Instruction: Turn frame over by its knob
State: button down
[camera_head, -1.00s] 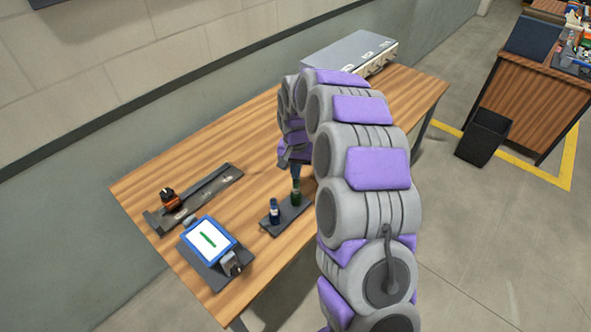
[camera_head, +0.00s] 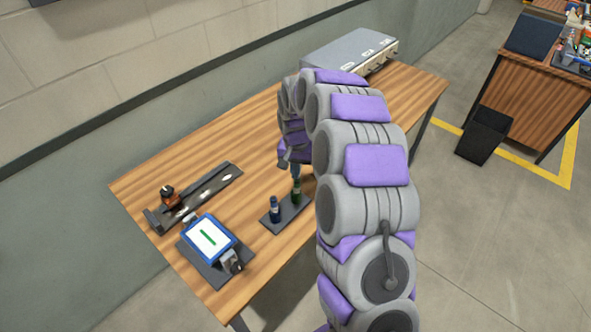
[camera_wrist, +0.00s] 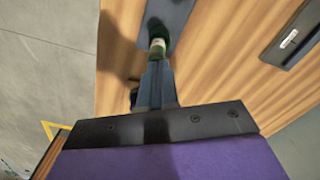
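The frame (camera_head: 210,239) is a white panel with a blue border and a green stripe, lying face up on a dark base (camera_head: 199,268) at the table's front left. Its grey knob (camera_head: 231,261) sticks out at the lower right corner. My gripper (camera_head: 295,171) is well to the right of the frame, just above a green roller (camera_head: 296,190). In the wrist view its narrow fingers (camera_wrist: 157,84) point at the green roller (camera_wrist: 157,48). The fingers look close together; whether they touch or hold the roller is unclear. The frame is outside the wrist view.
A dark rail (camera_head: 209,192) with an orange-black piece (camera_head: 168,195) lies behind the frame. A grey case (camera_head: 349,54) is at the far end.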

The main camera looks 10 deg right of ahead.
jog(key=shift+r, duration=0.15)
notch_tip(320, 180, up, 8)
jog(key=p, duration=0.3)
dwell(0.6)
dwell(0.3)
jog(key=s+r+n, duration=0.1)
jog(key=s+r, duration=0.2)
jog(key=s, duration=0.3)
jog(key=s+a+r+n, duration=0.1)
jog(key=s+r, duration=0.2)
jog(key=s, duration=0.4)
jog(key=s+r+n, duration=0.1)
jog(key=s+r, duration=0.3)
jog(key=s, duration=0.2)
jog(key=s+d+n+g, duration=0.1)
jog(key=s, duration=2.2)
jog(key=shift+n+g, duration=0.4)
jog(key=c, duration=1.8)
grip_release()
jog(key=shift+c, duration=0.2)
